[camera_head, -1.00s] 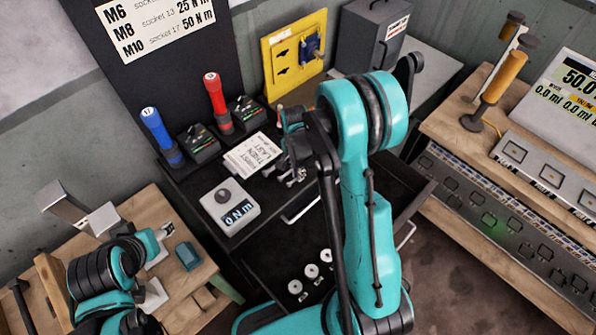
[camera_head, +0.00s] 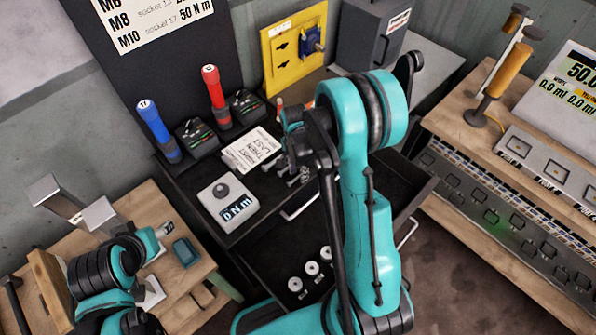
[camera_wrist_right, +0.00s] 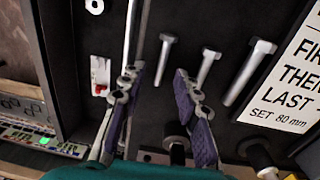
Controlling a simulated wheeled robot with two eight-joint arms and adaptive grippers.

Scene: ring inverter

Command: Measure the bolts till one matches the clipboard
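Several grey bolts lie on a dark top. In the right wrist view, one bolt (camera_wrist_right: 163,58) lies between my right gripper's (camera_wrist_right: 160,72) fingertips, with gaps on both sides. A middle bolt (camera_wrist_right: 208,66) and a longer bolt (camera_wrist_right: 248,72) lie to its right. The white printed sheet (camera_wrist_right: 292,78), reading "SET 80 mm", is right of them; it also shows in the head view (camera_head: 252,150). My right gripper is open; in the head view it (camera_head: 298,160) is partly hidden by its arm. My left gripper (camera_head: 150,245) is over the wooden table at left, its fingers unclear.
A grey box with a knob and display (camera_head: 228,202) stands near the sheet. Blue (camera_head: 158,130) and red (camera_head: 216,97) handled tools stand behind. An open drawer (camera_head: 275,248) holds several washers (camera_head: 312,267). A wooden bench (camera_head: 455,110) stands at right.

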